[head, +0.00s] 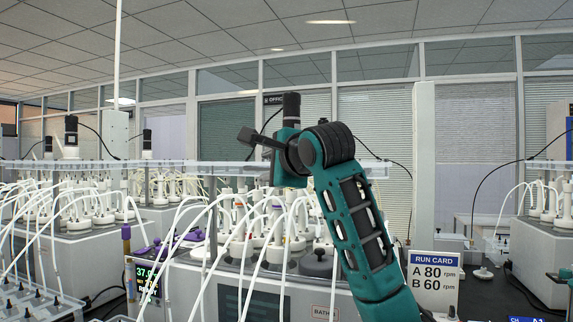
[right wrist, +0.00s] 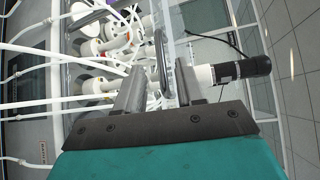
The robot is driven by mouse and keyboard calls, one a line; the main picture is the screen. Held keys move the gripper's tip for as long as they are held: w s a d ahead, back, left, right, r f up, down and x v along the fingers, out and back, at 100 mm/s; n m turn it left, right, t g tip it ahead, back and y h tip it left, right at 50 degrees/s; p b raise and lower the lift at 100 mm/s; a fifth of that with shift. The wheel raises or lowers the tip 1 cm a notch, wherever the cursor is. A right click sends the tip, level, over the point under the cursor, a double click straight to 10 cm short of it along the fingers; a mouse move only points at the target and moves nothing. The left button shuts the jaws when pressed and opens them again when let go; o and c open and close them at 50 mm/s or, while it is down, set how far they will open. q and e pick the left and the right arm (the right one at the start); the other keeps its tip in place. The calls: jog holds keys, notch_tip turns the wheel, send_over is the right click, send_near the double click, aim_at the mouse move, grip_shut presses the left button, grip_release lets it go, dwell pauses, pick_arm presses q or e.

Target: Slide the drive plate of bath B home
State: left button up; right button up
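Bath B is probably the grey bath (head: 265,272) in the middle; its label reads "BATH" and the letter is covered by my arm. A clear plate (head: 205,168) runs level above its bottles, and I take it for the drive plate. Its edge also shows in the right wrist view (right wrist: 178,22). My right gripper (head: 246,137) is at plate height, above the bath. In the right wrist view its two fingers (right wrist: 160,88) stand apart, with a dark bent handle (right wrist: 161,55) showing between them; contact cannot be told. My left gripper is out of view.
White tubes (head: 172,235) loop in front of the bath. A black-topped motor (right wrist: 245,69) stands close beside my right fingers. A run card (head: 434,280) reads A 80 rpm, B 60 rpm. Other baths stand left (head: 75,255) and right (head: 535,255).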

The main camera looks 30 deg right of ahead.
jog(key=s+r, duration=0.1)
jog(key=s, duration=0.8)
jog(key=shift+s+a+r+b, duration=0.15)
jog(key=shift+a+r+b, duration=0.05)
jog(key=shift+b, duration=0.25)
